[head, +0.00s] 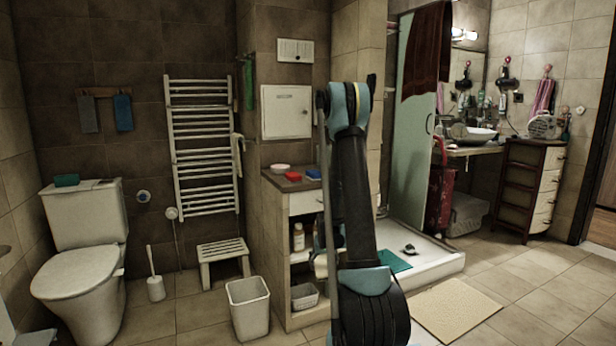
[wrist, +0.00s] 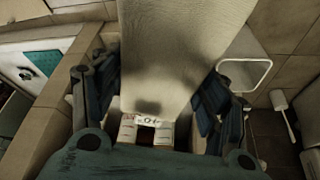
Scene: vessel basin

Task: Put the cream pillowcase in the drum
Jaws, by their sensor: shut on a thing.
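A cream, cloth-like piece (wrist: 180,45), which looks like the pillowcase, fills the middle of the wrist view. It lies between the two dark fingers of my gripper (wrist: 155,95), which is shut on it. Soft dark shadows fall across its lower part. In the head view my arm stands upright in the middle, and my gripper cannot be made out there. No drum can be made out in either view.
A low cabinet (head: 289,186) with open shelves stands beside my arm. A white bin (head: 248,308), also in the wrist view (wrist: 245,73), a stool (head: 222,251) and a toilet (head: 83,270) are left. A shower tray (head: 436,263) and beige mat (head: 455,310) are right, with open floor beyond.

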